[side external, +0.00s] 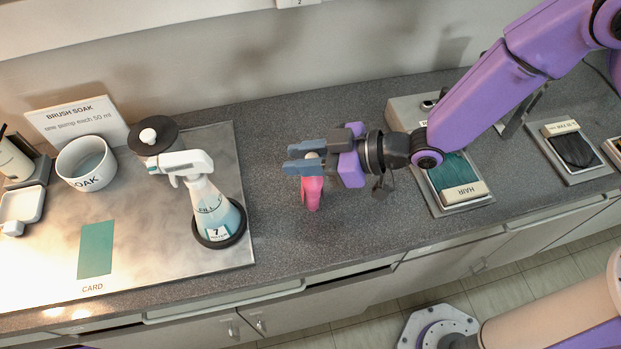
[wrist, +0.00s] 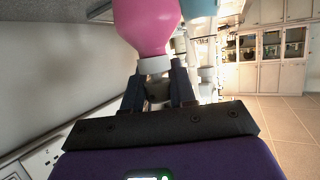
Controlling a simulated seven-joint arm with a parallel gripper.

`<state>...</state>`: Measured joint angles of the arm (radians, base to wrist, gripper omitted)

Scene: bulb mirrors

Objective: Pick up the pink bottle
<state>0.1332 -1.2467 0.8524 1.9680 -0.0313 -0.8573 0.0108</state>
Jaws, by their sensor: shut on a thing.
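The pink bottle (side external: 313,190) is upright on or just above the grey counter, right of the steel mat; I cannot tell whether its base touches. My gripper (side external: 305,158) reaches in from the right and is shut on the bottle's upper end, with a finger on each side. In the wrist view the pink bottle (wrist: 148,22) shows its body and white collar (wrist: 154,65), and my gripper (wrist: 160,88) closes on the neck below the collar in that picture. The fingers hide part of its top in the side view.
A spray bottle (side external: 212,210) with blue liquid stands on the mat (side external: 150,245), left of the pink bottle. A white SOAK bowl (side external: 87,165), a sign (side external: 80,122) and a teal card (side external: 96,249) are further left. A HAIR tray (side external: 470,205) lies right. The counter around the bottle is clear.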

